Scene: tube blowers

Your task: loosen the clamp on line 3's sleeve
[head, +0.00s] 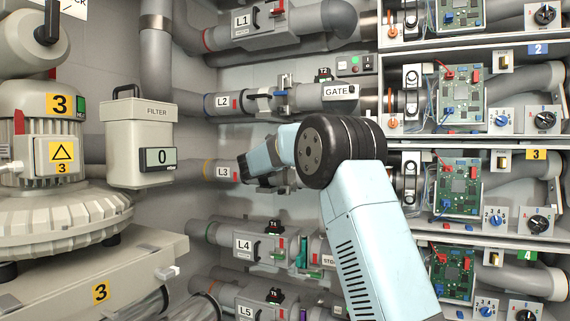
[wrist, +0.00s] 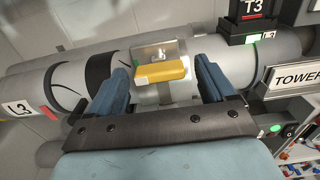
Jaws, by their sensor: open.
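Line 3's grey pipe runs behind my gripper, with its L3 label (head: 222,171) left of the gripper in the head view. In the wrist view the L3 label (wrist: 18,108) is at the far left. A yellow bar (wrist: 160,72) on a bright metal bracket (wrist: 158,50) sits on this pipe and looks like the sleeve's clamp. My gripper (wrist: 161,66) is open, one blue finger on either side of the bar. I cannot tell whether they touch it. In the head view my gripper (head: 265,175) and arm hide the clamp.
A black T3 block (wrist: 254,18) stands on the pipe to the right, near a TOWER sign (wrist: 296,76). Line 2 (head: 228,102) runs above and line 4 (head: 244,244) below, both close. A filter box (head: 140,140) stands to the left; circuit panels (head: 460,185) are at right.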

